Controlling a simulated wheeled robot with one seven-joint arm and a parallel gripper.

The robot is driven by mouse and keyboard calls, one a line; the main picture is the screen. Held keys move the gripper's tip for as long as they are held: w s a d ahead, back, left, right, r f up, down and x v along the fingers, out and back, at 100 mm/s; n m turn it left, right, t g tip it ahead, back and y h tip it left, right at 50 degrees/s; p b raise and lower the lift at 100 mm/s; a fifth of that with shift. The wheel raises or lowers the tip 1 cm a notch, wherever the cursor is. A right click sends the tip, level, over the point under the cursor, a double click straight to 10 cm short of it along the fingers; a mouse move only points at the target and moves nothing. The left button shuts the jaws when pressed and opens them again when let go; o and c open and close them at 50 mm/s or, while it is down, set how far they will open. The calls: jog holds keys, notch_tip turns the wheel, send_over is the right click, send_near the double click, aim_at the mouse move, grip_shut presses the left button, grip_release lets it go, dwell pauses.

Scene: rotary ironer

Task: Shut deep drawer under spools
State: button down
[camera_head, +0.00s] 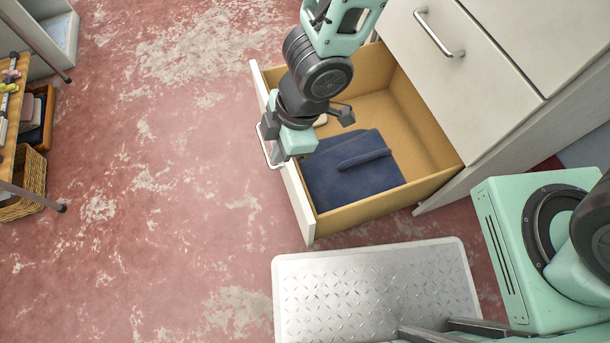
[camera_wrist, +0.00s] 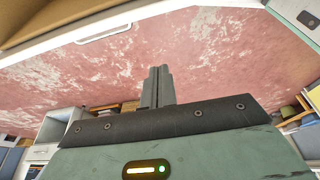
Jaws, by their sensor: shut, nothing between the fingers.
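The deep drawer (camera_head: 306,213) is pulled far out of the white cabinet in the head view. It has a white front, a wooden-coloured inside and a bar handle (camera_head: 267,150) on its outer face. A folded navy cloth (camera_head: 345,180) lies inside with a small pale item partly hidden by my arm. My gripper (camera_head: 268,127) is over the drawer's front edge, close to the handle; contact cannot be told. In the wrist view my fingers (camera_wrist: 158,86) are together and empty, with the handle (camera_wrist: 103,33) and white front edge (camera_wrist: 180,17) above them. No spools are clearly visible above the drawer.
A shut upper drawer with a handle (camera_head: 440,34) is at the top right. A metal tread-plate platform (camera_head: 375,285) lies near the open drawer's lower end. Shelving with a wicker basket (camera_head: 28,185) stands at far left. The red floor (camera_head: 160,190) between is clear.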

notch_tip(320, 180, down, 10)
jog(key=b, duration=0.7)
jog(key=shift+d+f, duration=0.15)
jog(key=shift+d, duration=0.25)
